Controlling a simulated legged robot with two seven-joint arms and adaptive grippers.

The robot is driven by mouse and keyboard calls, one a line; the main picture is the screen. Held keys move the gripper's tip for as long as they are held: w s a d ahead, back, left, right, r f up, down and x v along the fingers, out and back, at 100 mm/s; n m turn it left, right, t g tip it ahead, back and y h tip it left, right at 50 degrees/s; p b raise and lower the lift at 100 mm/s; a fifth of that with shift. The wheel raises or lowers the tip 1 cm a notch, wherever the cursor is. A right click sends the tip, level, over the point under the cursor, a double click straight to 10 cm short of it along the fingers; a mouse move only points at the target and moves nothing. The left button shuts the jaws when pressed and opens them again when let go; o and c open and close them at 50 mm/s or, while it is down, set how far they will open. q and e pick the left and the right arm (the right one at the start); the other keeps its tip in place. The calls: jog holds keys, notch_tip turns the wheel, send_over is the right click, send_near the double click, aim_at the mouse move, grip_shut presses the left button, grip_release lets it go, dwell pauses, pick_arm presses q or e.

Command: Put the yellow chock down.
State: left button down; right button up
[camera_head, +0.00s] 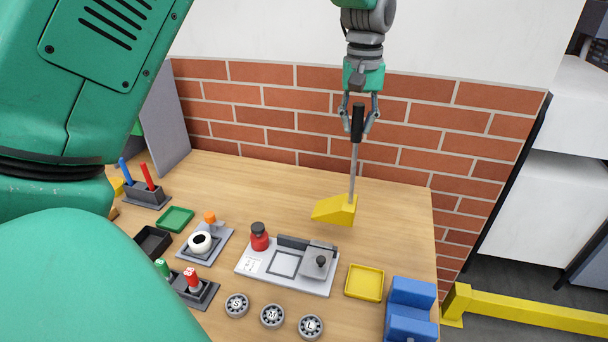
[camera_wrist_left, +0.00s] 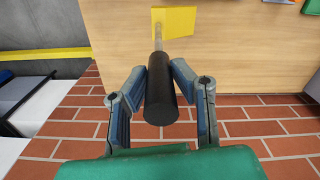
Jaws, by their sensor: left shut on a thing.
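The yellow chock (camera_head: 336,210) is a wedge at the lower end of a thin grey rod with a black handle (camera_head: 357,122). My left gripper (camera_head: 358,122) is shut on the black handle, with the rod hanging nearly upright below it. The chock is over the back right part of the wooden table (camera_head: 400,205); I cannot tell whether it touches the top. In the left wrist view the black handle (camera_wrist_left: 160,90) is between the fingers (camera_wrist_left: 160,95), and the yellow chock (camera_wrist_left: 175,21) shows beyond it. My right gripper is not in view.
A yellow tray (camera_head: 364,282) and a blue block (camera_head: 410,310) are at the front right. A brick wall (camera_head: 420,140) closes the back. Table around the chock is clear.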

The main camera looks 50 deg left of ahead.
aim_at(353, 162)
pick_arm(q)
jog(key=shift+w+f, duration=0.2)
jog(key=shift+f, duration=0.05)
notch_tip(353, 162, down, 5)
jog(key=shift+s+a+f+p, duration=0.1)
jog(key=shift+s+a+p, duration=0.05)
jog(key=shift+p, duration=0.3)
jog(key=shift+f+p, duration=0.35)
jog(key=shift+f, duration=1.7)
jog(key=c, duration=1.3)
grip_release()
jog(key=shift+c, duration=0.2)
